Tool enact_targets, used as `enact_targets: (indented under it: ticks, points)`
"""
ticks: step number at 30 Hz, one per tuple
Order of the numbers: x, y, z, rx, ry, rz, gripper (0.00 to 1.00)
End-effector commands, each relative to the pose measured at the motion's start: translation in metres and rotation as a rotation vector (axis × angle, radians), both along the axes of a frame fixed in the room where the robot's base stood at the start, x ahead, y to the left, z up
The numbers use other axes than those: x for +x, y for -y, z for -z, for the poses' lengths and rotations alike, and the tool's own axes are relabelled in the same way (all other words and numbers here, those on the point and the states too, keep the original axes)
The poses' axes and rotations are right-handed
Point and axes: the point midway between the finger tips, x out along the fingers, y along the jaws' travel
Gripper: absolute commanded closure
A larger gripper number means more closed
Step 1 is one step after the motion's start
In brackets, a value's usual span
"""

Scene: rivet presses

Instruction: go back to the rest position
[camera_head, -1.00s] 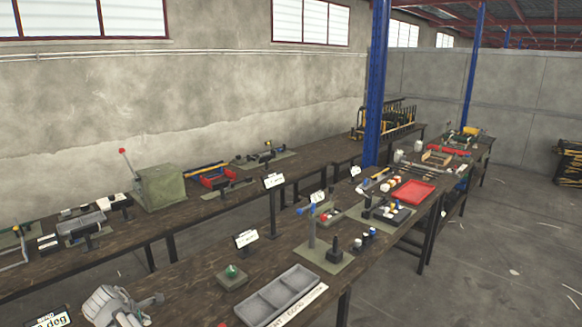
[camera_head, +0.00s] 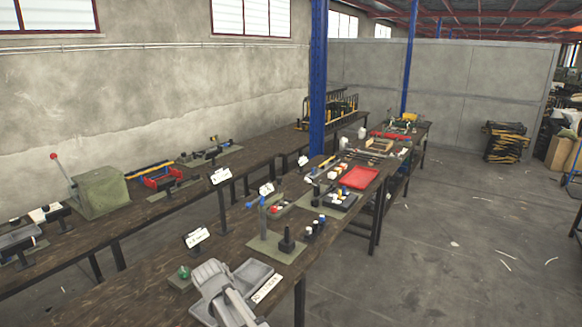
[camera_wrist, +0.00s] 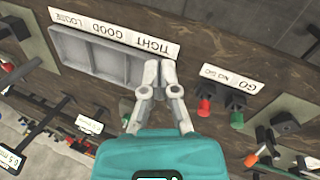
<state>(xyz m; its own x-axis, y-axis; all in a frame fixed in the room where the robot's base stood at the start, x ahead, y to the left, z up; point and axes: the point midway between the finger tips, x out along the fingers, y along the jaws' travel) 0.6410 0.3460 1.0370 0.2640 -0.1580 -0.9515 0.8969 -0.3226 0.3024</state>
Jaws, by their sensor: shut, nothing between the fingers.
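My gripper (camera_wrist: 160,75) shows in the wrist view with its two grey fingers together and nothing between them. It is over the dark wooden bench, by the end of a grey tray with compartments (camera_wrist: 75,48). The tray has a white label strip (camera_wrist: 115,32) reading tight, good, loose. In the head view a grey part of my arm (camera_head: 222,295) covers part of the same tray (camera_head: 262,272); the fingertips cannot be made out there.
A green ball on a small block (camera_head: 184,271) stands left of my arm. A press stand (camera_head: 262,225) and a red tray (camera_head: 360,177) are farther along the bench. Open floor (camera_head: 450,260) lies right.

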Motion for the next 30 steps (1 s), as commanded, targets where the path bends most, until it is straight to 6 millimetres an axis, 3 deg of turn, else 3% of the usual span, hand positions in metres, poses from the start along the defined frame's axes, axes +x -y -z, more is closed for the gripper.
enact_targets:
  ticks: [1,12,20,30]
  points:
    - [-0.001,0.021,0.001,0.011,-0.007,0.049,1.00]
    - [-0.012,0.139,0.005,0.103,-0.051,0.402,1.00]
    - [-0.032,0.213,0.007,0.166,-0.080,0.650,1.00]
    - [-0.071,0.297,0.009,0.244,-0.113,0.974,1.00]
